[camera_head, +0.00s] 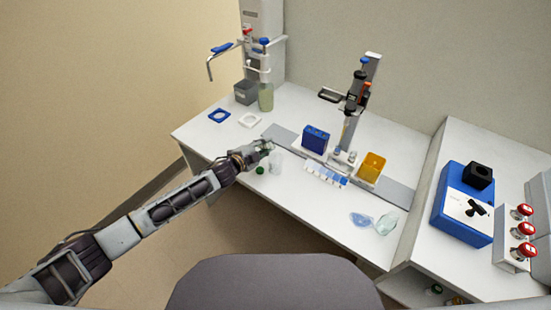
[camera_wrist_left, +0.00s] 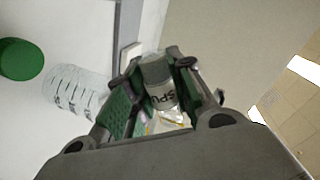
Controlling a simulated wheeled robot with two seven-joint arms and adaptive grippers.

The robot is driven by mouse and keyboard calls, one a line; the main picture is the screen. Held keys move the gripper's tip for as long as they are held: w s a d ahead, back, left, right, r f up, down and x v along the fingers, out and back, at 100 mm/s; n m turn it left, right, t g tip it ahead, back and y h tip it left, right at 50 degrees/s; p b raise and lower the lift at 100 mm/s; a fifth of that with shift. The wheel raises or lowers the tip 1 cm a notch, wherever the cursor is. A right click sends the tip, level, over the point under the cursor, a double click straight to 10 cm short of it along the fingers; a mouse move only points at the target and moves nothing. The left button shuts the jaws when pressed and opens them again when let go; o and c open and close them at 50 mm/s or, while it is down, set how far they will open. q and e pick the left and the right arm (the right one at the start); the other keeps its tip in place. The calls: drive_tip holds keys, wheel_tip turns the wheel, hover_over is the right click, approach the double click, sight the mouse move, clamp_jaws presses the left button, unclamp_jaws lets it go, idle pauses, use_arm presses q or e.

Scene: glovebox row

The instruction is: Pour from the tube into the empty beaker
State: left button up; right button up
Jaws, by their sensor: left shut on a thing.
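My left gripper (camera_head: 260,149) is shut on a clear tube (camera_wrist_left: 163,95) with dark lettering and a greyish end, seen between the green-padded fingers (camera_wrist_left: 155,80) in the left wrist view. In the head view the tube is mostly hidden by the gripper. A clear beaker (camera_head: 276,163) stands on the bench just below and right of the gripper. It also shows with dark graduation marks in the left wrist view (camera_wrist_left: 72,88), apart from the tube. Its contents cannot be made out. My right gripper is out of view.
A green cap (camera_head: 260,170) lies left of the beaker; it is large in the left wrist view (camera_wrist_left: 20,60). A blue rack (camera_head: 315,139), a row of small bluish items (camera_head: 326,174) and an orange box (camera_head: 371,167) stand to the right. The front bench is mostly clear.

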use_arm(q)
drive_tip(key=shift+f+m+b, duration=0.15)
drive_tip(key=shift+m+b, duration=0.15)
drive_tip(key=shift+b, duration=0.05)
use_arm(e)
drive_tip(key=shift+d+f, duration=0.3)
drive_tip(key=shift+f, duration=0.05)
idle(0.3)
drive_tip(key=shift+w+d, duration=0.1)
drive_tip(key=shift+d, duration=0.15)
use_arm(q)
drive_tip(key=shift+m, duration=0.3)
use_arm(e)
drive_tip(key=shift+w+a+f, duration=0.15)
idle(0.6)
use_arm(q)
drive_tip(key=shift+r+m+b, duration=0.3)
drive_tip(key=shift+r+m, duration=0.05)
drive_tip(key=shift+m, duration=0.05)
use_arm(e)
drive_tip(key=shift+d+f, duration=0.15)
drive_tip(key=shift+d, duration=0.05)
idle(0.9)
use_arm(q)
drive_tip(key=shift+y, duration=0.4)
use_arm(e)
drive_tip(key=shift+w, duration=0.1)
